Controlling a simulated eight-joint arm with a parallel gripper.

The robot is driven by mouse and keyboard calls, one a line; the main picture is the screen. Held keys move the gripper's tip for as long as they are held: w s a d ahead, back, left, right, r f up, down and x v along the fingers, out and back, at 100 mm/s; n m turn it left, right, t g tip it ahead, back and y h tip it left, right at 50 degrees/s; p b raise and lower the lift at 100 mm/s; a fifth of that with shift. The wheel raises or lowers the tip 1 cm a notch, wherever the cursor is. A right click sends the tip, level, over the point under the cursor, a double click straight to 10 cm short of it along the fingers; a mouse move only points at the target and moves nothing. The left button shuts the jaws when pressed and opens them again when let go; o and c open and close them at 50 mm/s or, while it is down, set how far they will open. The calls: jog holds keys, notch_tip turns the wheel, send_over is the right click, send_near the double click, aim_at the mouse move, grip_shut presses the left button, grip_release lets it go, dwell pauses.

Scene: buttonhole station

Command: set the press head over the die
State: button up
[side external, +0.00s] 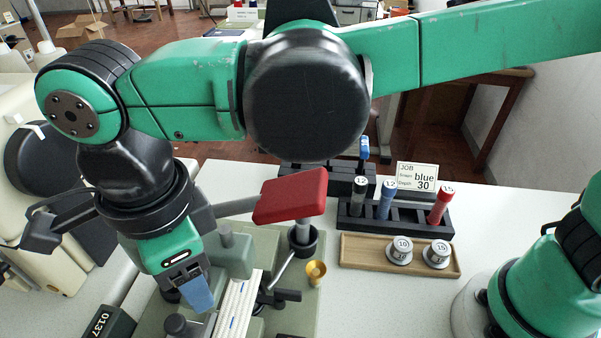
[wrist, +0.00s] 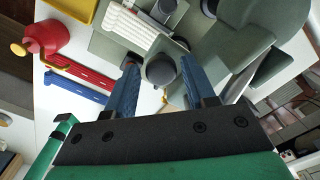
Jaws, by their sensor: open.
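My gripper (side external: 196,290) points down at the left of the green press base (side external: 292,318), its blue fingers spread. In the wrist view my gripper (wrist: 159,70) is open, with a dark round knob (wrist: 162,68) showing between the fingertips; they look apart from it. A dark knob (side external: 177,325) also shows just below the fingers in the side view. A red lever pad (side external: 290,196) stands out on a grey bar, partly behind my wrist. I cannot tell which part is the press head. The die is not clearly seen.
A white ribbed piece (side external: 236,306) lies right of my fingers, with a brass cup (side external: 316,272) beyond. A black rack (side external: 395,222) of tubes, a wooden tray (side external: 350,254) with two weights, and a job card (side external: 416,177) reading blue 30 stand further right.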

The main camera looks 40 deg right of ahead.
jog(key=shift+r, duration=2.7)
jog(key=shift+w+r+y, duration=0.1)
jog(key=shift+w+y, duration=0.05)
jog(key=shift+y, duration=0.15)
jog(key=w+d+t+y, duration=0.1)
jog(key=w+d+r+n+t+y, duration=0.1)
jog(key=y, duration=0.1)
jog(key=w+d+r+n+t+y, duration=0.1)
jog(key=w, duration=0.1)
jog(key=shift+w+d, duration=0.1)
jog(key=shift+d, duration=0.1)
jog(key=d+f+n+t+h, duration=0.2)
jog(key=d+f+n, duration=0.2)
jog(key=d+n, duration=0.4)
jog(key=s+d+f+n+t+h, duration=0.1)
jog(key=d+f+n, duration=0.3)
jog(key=d, duration=1.4)
jog(key=n+t+h, duration=0.1)
jog(key=n, duration=0.3)
jog(key=shift+f+h, duration=0.2)
jog(key=shift+h, duration=0.1)
